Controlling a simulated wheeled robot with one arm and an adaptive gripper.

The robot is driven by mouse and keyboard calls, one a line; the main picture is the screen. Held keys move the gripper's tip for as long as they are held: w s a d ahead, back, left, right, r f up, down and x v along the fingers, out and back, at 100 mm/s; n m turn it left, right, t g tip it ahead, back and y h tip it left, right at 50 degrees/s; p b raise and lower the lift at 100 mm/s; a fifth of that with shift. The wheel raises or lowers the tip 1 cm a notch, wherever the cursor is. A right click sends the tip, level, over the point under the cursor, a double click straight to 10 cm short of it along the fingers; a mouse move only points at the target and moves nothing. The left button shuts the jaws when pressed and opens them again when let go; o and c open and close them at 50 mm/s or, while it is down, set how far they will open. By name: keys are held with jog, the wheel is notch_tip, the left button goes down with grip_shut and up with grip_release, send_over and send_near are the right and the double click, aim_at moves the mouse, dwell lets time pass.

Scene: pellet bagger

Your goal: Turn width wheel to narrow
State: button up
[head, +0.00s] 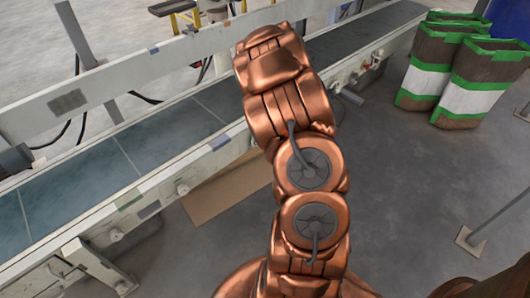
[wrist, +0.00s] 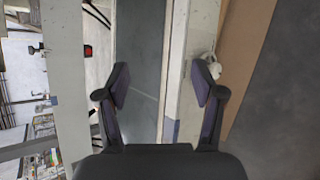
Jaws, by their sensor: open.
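My gripper (wrist: 160,84) is open and empty in the wrist view, its two dark fingers spread over the conveyor belt (wrist: 145,45) and its near side rail (wrist: 181,95). A pale rounded knob-like part (wrist: 211,64) on the rail's outer side shows just beyond the right fingertip; I cannot tell whether they touch. No part is clearly recognisable as the width wheel. In the head view, several small knobs, one of them at the left (head: 183,188), sit along the conveyor's near side. My arm hides part of the conveyor there, and the gripper is hidden behind it.
The conveyor (head: 108,162) runs diagonally, with a raised rail (head: 140,72) on its far side. Brown, white and green bags (head: 484,80) stand at the right. A cardboard sheet (head: 228,187) lies under the conveyor. The grey floor (head: 415,185) right of my arm is mostly clear.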

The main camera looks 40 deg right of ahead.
notch_tip(320, 180, down, 24)
jog(key=s+a+n+t+y+b, duration=0.2)
jog(key=n+t+y+b, duration=0.2)
jog(key=n+t+b, duration=0.75)
jog(key=w+d+m+g+b, duration=0.1)
jog(key=w+m+g+b, duration=0.1)
jog(key=w, duration=0.5)
jog(key=shift+w+f+g+b, duration=0.15)
jog(key=shift+g+b, duration=0.3)
jog(key=shift+b, duration=0.35)
jog(key=shift+c, duration=0.3)
jog(key=c, duration=1.1)
jog(key=shift+m, duration=0.25)
